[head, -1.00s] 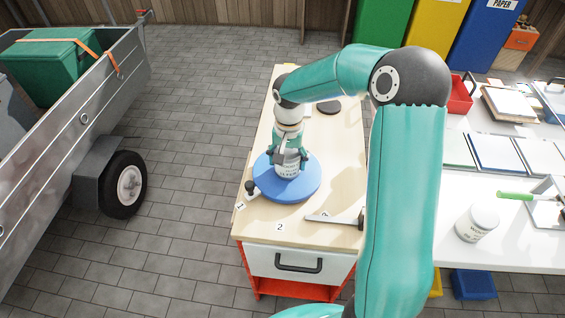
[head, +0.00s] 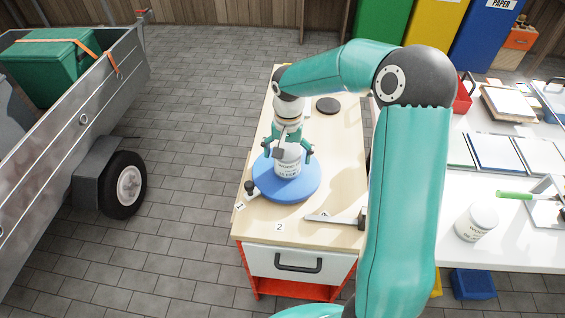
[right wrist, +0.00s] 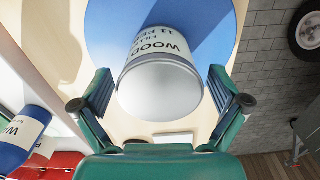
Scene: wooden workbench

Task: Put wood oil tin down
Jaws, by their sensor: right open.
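A white tin (head: 288,163) with a label that begins "WOOD" stands upright on a round blue disc (head: 265,185) on the wooden bench top. The right wrist view shows its pale lid and printed side (right wrist: 160,75), with the blue disc (right wrist: 105,25) under it. My right gripper (head: 288,152) is above the tin and open. Its two fingers (right wrist: 160,92) are spread on either side of the tin, with visible gaps in the right wrist view. The rest of the label is hard to read. My left gripper is not in view.
A dark clamp-like tool (head: 335,219) lies at the bench's front right. A dark round disc (head: 328,105) lies behind. Another white tin (head: 477,222) stands on the white table at right. A blue and white can (right wrist: 22,138) shows at the wrist view's left.

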